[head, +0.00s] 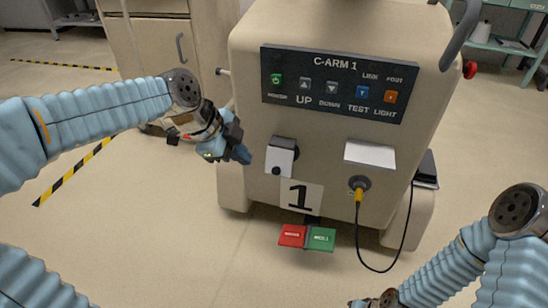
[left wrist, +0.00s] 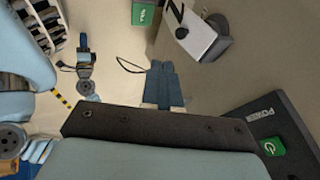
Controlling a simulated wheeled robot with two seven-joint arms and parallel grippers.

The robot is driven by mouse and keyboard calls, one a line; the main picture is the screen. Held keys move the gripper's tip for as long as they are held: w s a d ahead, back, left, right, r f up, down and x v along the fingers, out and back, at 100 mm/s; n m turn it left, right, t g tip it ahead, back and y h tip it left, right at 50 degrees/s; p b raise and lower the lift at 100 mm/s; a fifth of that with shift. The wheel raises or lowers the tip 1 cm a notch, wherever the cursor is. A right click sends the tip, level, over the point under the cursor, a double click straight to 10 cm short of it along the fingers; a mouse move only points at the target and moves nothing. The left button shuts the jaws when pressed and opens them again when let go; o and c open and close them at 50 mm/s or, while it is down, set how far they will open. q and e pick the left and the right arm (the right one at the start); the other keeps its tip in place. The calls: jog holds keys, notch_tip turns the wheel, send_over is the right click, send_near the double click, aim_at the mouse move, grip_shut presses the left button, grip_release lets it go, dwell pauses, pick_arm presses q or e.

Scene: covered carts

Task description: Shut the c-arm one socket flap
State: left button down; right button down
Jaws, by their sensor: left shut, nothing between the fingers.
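The C-arm one cart (head: 330,110) is a beige cabinet with a large "1" label. On its front left, a white flap (head: 281,158) with a small black knob hangs over a dark round socket. The same flap shows in the left wrist view (left wrist: 197,32); I cannot tell whether it lies fully flush. My left gripper (head: 243,154) is shut and empty, just left of the flap and apart from it. Its fingers show in the left wrist view (left wrist: 165,82). My right gripper (left wrist: 83,42) shows small in the left wrist view, away from the cart.
A second white flap (head: 370,155) is raised over the right socket, where a yellow plug (head: 358,190) with a black cable sits. A button panel (head: 335,83) is above. Red (head: 292,235) and green (head: 321,239) pedals are below.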

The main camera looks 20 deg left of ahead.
pick_arm(q)
jog(key=b, duration=0.2)
send_near(270, 173)
jog(key=s+d+f, duration=0.1)
jog(key=s+d, duration=0.3)
jog(key=shift+w+d+f, duration=0.1)
jog(key=shift+w+f, duration=0.25)
jog(key=shift+w, duration=0.3)
jog(key=shift+w+d+f, duration=0.1)
jog(key=shift+w+f, duration=0.2)
jog(key=shift+w, duration=0.35)
jog(key=shift+w+d+f, duration=0.1)
jog(key=shift+w+f, duration=0.25)
jog(key=shift+w, duration=0.3)
jog(key=f+b, duration=0.1)
jog(key=w+f+b, duration=0.1)
jog(key=shift+f, duration=0.4)
